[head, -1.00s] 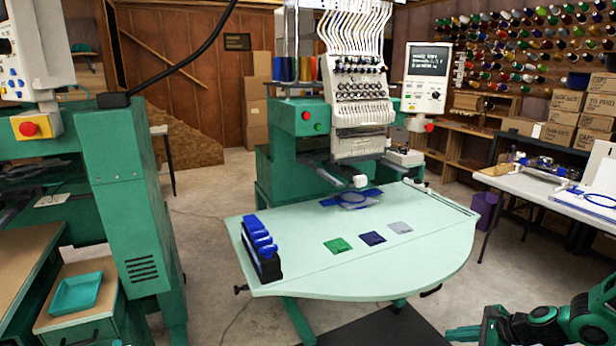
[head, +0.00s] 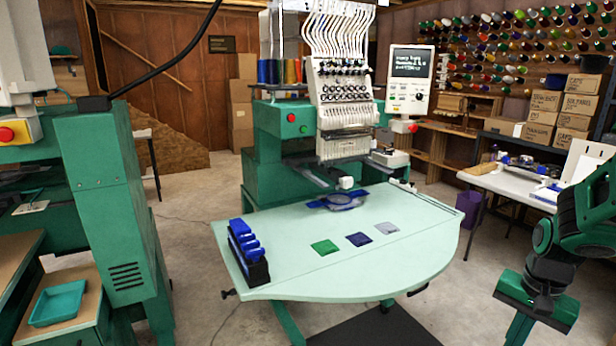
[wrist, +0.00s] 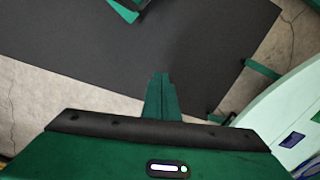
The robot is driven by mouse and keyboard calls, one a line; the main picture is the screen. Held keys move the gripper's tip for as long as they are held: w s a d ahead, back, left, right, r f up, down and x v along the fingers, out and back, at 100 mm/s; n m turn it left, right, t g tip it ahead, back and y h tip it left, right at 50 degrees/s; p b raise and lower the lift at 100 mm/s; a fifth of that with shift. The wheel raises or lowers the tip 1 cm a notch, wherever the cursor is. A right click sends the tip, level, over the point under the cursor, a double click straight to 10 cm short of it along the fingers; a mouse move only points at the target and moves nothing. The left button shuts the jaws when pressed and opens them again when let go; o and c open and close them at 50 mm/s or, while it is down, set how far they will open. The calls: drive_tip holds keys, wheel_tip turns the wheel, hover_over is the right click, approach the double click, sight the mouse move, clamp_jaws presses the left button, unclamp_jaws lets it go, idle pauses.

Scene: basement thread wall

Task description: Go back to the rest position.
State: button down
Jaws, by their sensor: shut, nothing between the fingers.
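My gripper (head: 520,328) hangs at the lower right of the head view, pointing down, to the right of the pale green table (head: 300,282). Its fingertips are cut off by the bottom edge there. In the wrist view the two green fingers (wrist: 161,88) are pressed together with nothing between them. They are over the dark floor mat (wrist: 60,40), apart from the table, whose edge (wrist: 262,112) shows at the right.
The table carries a blue rack (head: 247,252), a blue hoop (head: 343,201), and green (head: 325,247), navy (head: 359,240) and grey (head: 387,228) patches. The embroidery machine (head: 345,110) stands behind. A white table (head: 520,185) stands at the right.

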drive_tip(key=s+a+r+n, duration=0.3)
drive_tip(key=s+r, duration=0.5)
drive_tip(key=s, duration=0.3)
drive_tip(key=shift+r+n, duration=0.3)
drive_tip(key=shift+n, duration=0.1)
drive_tip(key=c, duration=1.8)
unclamp_jaws()
drive_tip(key=shift+s+a+r, duration=0.1)
drive_tip(key=shift+s, duration=0.3)
drive_tip(key=shift+o, duration=0.2)
drive_tip(key=shift+s, duration=0.1)
